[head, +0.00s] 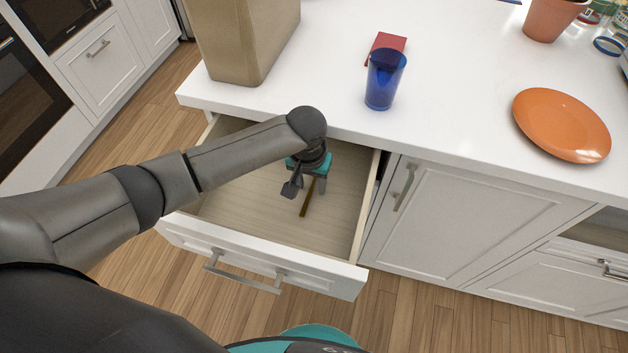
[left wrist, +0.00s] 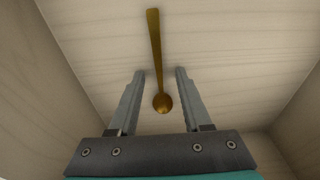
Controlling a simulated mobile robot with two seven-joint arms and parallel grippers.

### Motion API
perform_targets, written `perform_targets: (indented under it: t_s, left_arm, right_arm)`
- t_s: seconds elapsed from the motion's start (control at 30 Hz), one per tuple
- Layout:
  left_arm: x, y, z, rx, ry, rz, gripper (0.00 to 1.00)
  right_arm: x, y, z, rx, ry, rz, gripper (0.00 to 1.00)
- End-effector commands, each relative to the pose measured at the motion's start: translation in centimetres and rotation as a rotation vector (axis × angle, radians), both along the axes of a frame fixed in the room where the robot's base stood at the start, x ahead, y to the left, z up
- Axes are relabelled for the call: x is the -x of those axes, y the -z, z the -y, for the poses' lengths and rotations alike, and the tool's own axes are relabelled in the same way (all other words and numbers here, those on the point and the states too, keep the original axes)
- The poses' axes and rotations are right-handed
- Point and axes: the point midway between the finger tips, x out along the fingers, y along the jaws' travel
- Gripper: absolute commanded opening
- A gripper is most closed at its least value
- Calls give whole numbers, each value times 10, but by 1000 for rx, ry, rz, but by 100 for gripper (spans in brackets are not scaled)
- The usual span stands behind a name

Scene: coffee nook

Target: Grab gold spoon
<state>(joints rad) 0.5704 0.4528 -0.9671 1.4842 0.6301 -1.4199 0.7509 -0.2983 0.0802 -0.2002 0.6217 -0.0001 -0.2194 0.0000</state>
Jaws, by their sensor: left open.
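The gold spoon (head: 307,200) lies on the floor of the open drawer (head: 240,208), partly hidden under my left gripper in the head view. In the left wrist view the whole gold spoon (left wrist: 156,60) shows, its handle pointing up the picture and its bowl between my fingers. My left gripper (head: 312,180) is inside the drawer, pointing down. Its two fingers (left wrist: 158,90) are open, one on each side of the spoon, with a gap on both sides. I cannot tell how far above the drawer floor the fingertips are. My right gripper is not in view.
A blue cup (head: 383,82), a small red block (head: 388,44), a tan container (head: 243,45) and an orange plate (head: 562,124) stand on the white counter (head: 455,100) behind the drawer. The drawer's walls surround my left gripper. The drawer looks otherwise empty.

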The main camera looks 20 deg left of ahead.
Motion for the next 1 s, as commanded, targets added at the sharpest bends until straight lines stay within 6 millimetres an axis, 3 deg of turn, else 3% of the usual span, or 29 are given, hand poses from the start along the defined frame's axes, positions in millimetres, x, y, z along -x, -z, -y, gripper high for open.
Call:
perform_targets:
  t_s: [0.33,0.77,1.0]
  left_arm:
    - [1,2,0,1,-1,-1,49]
    - [0,3,0,0,0,0,2]
    - [0,3,0,0,-1,0,0]
  right_arm:
    - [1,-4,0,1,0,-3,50]
    - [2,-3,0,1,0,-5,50]
    - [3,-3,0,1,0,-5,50]
